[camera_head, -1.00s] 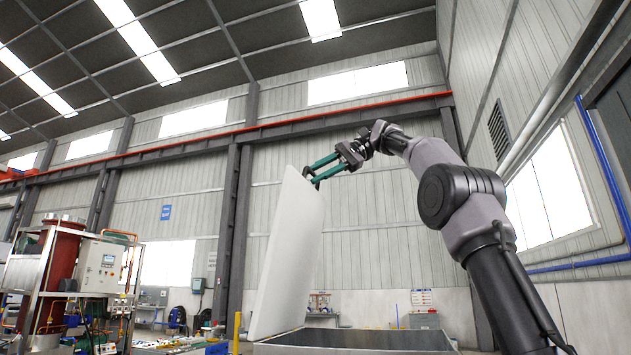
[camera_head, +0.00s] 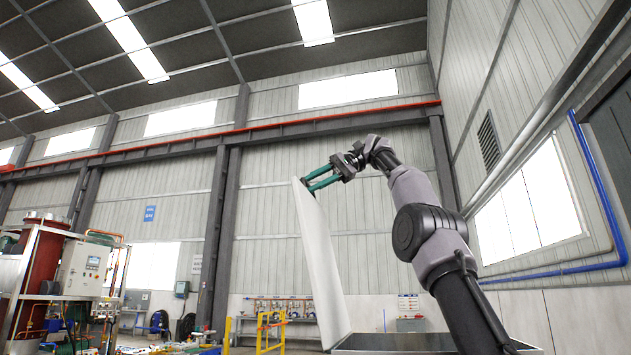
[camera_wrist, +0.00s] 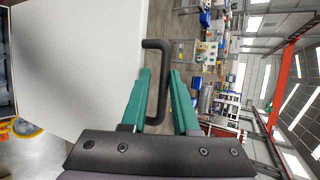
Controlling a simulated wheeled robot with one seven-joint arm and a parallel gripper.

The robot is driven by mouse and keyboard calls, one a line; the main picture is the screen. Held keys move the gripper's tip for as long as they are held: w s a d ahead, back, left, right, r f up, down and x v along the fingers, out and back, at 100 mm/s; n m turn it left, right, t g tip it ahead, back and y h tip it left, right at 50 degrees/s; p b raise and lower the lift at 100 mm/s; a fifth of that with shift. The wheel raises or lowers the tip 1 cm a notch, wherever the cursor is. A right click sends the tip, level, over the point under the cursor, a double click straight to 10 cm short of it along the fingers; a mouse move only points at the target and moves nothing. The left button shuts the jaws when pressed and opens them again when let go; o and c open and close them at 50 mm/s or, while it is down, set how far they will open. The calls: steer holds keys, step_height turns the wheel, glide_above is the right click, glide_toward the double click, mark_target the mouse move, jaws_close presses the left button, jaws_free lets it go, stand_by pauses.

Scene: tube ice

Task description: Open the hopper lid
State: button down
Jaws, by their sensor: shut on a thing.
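The hopper lid (camera_head: 322,265) is a large white panel standing steeply in the head view, its top edge leaning left of its base. It rises from the left side of the hopper (camera_head: 395,341), whose open top shows a dark inside at the bottom. In the wrist view the lid (camera_wrist: 80,65) fills the upper left, with a black U-shaped handle (camera_wrist: 153,43) on its edge. My gripper (camera_head: 308,184) is at the lid's top edge. In the wrist view its green fingers (camera_wrist: 161,72) lie either side of the handle's bar, shut on it.
A machine with a red tank and a control panel (camera_head: 83,268) stands at the left. A yellow frame (camera_head: 270,332) and a workbench are behind the lid. A wall with blue pipes (camera_head: 598,190) is at the right. Air around the lid looks clear.

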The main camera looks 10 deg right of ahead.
steer(key=shift+w+a+f, duration=0.35)
steer(key=shift+w+a, duration=0.05)
steer(key=shift+w, duration=0.1)
steer(key=c, duration=0.9)
jaws_free()
steer(key=shift+d, duration=0.1)
